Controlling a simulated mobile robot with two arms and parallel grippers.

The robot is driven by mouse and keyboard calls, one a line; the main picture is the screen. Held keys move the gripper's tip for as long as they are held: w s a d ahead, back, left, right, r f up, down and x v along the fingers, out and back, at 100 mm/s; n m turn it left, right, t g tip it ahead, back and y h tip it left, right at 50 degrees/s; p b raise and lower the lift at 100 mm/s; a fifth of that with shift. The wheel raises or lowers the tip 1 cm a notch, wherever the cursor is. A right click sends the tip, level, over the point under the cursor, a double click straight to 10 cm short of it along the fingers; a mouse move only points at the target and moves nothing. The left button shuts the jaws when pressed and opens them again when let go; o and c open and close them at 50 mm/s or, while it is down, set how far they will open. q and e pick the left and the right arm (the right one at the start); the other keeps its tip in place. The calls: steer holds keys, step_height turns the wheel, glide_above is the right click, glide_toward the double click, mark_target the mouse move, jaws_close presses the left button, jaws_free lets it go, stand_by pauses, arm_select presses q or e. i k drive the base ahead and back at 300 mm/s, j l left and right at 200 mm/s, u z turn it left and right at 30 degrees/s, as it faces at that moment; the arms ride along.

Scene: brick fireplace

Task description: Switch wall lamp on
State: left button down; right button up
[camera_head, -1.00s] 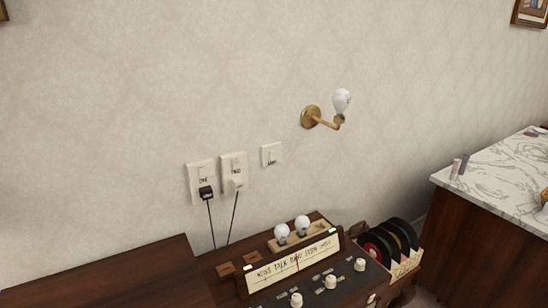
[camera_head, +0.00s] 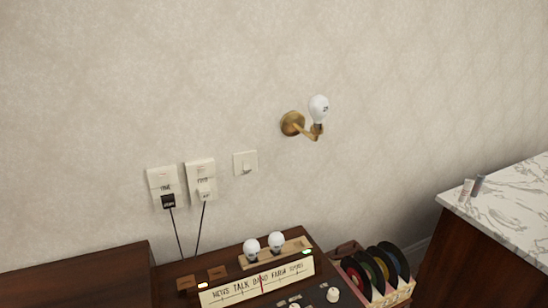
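The wall lamp (camera_head: 304,128) is a brass arm with a round wall mount and a bare white bulb (camera_head: 319,108) pointing up. The bulb shows no clear glow. A small white wall switch (camera_head: 245,163) is to the lower left of the lamp. Two larger switch and outlet plates are further left: one (camera_head: 162,185) with a black plug in it, one (camera_head: 200,178) with a white plug in it. Neither of my grippers is in view.
Below stands a brown radio (camera_head: 257,283) with a lettered dial and two white bulbs (camera_head: 263,244) in a wooden holder on top. A rack of records (camera_head: 375,275) is to its right. A marble-topped cabinet (camera_head: 510,195) with two small tubes stands at the right.

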mark_target(245, 162)
steer(key=i+l, duration=0.15)
steer(key=l, duration=0.3)
steer(key=i+l+u, duration=0.1)
steer(key=l, duration=0.35)
steer(key=i+l, duration=0.2)
steer(key=l, duration=0.25)
steer(key=i+l+u, duration=0.15)
steer(key=l, duration=0.8)
steer(key=i+u, duration=0.05)
steer(key=i, duration=0.05)
